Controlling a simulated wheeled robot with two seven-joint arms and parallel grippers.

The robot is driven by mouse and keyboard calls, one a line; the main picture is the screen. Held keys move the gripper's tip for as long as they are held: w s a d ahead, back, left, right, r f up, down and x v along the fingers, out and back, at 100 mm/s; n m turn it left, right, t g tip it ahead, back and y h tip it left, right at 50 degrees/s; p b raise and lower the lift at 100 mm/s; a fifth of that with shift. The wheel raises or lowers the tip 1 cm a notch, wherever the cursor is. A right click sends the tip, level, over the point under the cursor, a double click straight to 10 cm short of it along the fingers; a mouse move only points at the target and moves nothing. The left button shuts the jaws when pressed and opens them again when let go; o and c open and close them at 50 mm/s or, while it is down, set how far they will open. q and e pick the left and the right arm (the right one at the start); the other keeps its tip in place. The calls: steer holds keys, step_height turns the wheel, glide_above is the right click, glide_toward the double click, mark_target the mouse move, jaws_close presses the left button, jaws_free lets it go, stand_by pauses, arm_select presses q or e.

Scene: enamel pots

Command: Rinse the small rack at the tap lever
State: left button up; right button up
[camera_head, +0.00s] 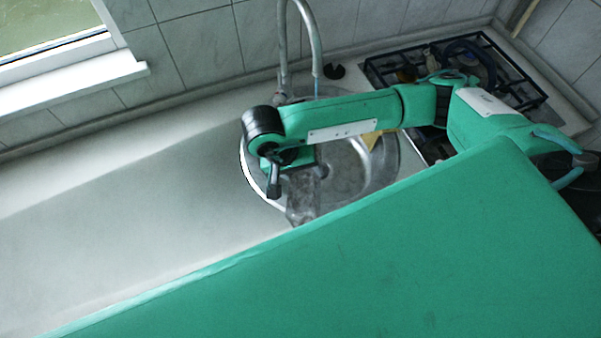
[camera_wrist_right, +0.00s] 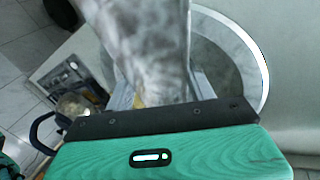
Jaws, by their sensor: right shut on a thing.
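A grey, mottled thing (camera_head: 303,202), which seems to be the small rack, hangs from my right gripper (camera_head: 296,176) over the near left side of the round metal sink (camera_head: 382,177). In the right wrist view the mottled thing (camera_wrist_right: 150,45) rises between the fingers of my right gripper (camera_wrist_right: 160,92), which is shut on it. Its lower end is hidden there. The curved tap (camera_head: 314,40) stands behind the sink, apart from the held thing. A thin bluish streak (camera_head: 317,89) shows under its spout. I cannot make out a lever for certain. My left gripper is not in view.
A gas hob (camera_head: 505,80) with dark grates and things on it lies right of the sink. A small black object (camera_head: 334,71) sits beside the tap. The pale worktop (camera_head: 130,220) left of the sink is clear. A tiled wall (camera_head: 200,45) and window sill bound the back.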

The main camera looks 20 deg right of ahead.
steer(key=w+d, duration=0.2)
steer(key=w, duration=0.1)
steer(key=shift+w+d+f, duration=0.25)
steer(key=shift+w+f, duration=0.05)
steer(key=shift+f, duration=0.1)
steer(key=w+d, duration=0.1)
steer(key=w+d+f, duration=0.1)
steer(key=w, duration=0.1)
steer(key=shift+w+d, duration=0.2)
steer(key=shift+w+d+f+b, duration=0.15)
steer(key=shift+w+d+b, duration=0.15)
steer(key=shift+b, duration=0.25)
steer(key=shift+w+d+f+b, duration=0.15)
steer(key=shift+w+b, duration=0.25)
steer(key=shift+b, duration=0.15)
steer(key=shift+w+d+f+b, duration=0.1)
steer(key=shift+w+d+b, duration=0.4)
steer(key=shift+w+b, duration=0.25)
steer(key=shift+w+d, duration=0.1)
steer(key=shift+w, duration=0.1)
steer(key=shift+s+d, duration=0.1)
steer(key=shift+s+d+b, duration=0.3)
steer(key=shift+d+b, duration=0.1)
steer(key=shift+w, duration=0.1)
